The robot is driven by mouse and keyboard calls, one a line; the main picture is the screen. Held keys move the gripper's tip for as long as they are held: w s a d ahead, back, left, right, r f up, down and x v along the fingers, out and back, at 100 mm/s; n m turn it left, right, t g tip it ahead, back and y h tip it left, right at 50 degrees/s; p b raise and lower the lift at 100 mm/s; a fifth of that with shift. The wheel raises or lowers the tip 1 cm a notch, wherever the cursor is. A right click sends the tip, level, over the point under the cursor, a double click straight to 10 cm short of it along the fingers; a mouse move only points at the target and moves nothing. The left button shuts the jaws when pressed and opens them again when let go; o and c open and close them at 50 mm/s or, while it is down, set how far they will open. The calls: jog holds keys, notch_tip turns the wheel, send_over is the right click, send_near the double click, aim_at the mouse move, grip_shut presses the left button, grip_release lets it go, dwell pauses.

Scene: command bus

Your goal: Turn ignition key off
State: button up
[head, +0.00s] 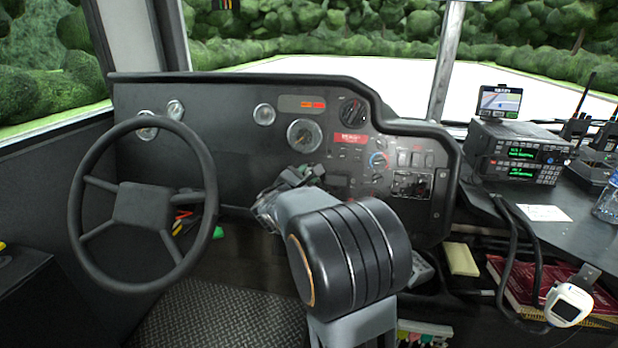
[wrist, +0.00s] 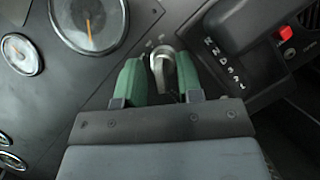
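The ignition key (wrist: 157,70) is a silver metal piece in a round mount on the black dashboard, seen in the wrist view. My gripper (wrist: 160,60) has green-padded fingers standing on both sides of the key. The fingers are apart and look open, with a narrow gap by the key on the left; the right pad is very close to the round mount, and I cannot tell whether it touches. In the head view my gripper (head: 291,177) is at the lower dashboard, right of the steering wheel (head: 140,205), and my arm hides the key.
A gear selector panel (wrist: 238,62) with a red button (wrist: 285,33) lies close right of the key. Gauges (wrist: 88,20) are at upper left in the wrist view. A radio (head: 515,150) stands on the right-hand shelf. Free floor (head: 215,315) shows below the wheel.

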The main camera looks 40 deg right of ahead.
jog(key=shift+w+d, duration=0.35)
jog(key=shift+d, duration=0.3)
jog(key=shift+c, duration=0.5)
grip_shut()
